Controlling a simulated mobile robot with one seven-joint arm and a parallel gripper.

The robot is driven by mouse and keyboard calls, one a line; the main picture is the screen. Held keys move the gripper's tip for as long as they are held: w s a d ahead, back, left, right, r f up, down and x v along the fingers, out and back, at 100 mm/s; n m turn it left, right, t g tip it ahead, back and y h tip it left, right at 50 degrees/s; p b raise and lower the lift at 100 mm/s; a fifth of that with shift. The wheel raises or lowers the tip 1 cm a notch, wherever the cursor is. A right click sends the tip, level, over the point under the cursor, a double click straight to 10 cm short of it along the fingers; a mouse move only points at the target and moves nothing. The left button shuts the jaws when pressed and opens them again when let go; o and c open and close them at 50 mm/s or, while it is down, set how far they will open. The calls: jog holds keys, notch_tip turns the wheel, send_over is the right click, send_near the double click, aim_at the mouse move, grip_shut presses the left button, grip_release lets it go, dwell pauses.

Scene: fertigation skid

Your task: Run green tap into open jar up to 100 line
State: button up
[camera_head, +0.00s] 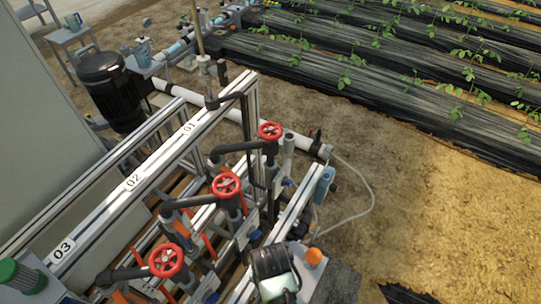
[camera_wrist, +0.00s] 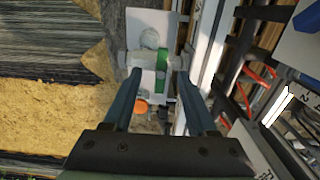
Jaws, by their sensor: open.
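My gripper (camera_wrist: 157,76) is open in the wrist view, its two dark fingers apart. Near and beyond the fingertips is a pale, partly see-through fitting (camera_wrist: 143,62) with a green part (camera_wrist: 163,62), possibly the green tap; I cannot tell whether the fingers touch it. A pale round shape (camera_wrist: 150,39) beside it over a white plate (camera_wrist: 148,18) may be the open jar. Its 100 line cannot be made out. In the head view a pale greenish container (camera_head: 278,288) shows at the bottom, partly hidden by a dark rounded part.
An orange cap (camera_head: 314,257) stands close by; it also shows in the wrist view (camera_wrist: 141,106). Red handwheels (camera_head: 227,185) and grey pipes fill the skid frame (camera_head: 133,181). A green-capped container (camera_head: 22,278) is at lower left. Open soil lies to the right.

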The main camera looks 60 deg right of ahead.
jog(key=shift+f, duration=0.85)
grip_shut()
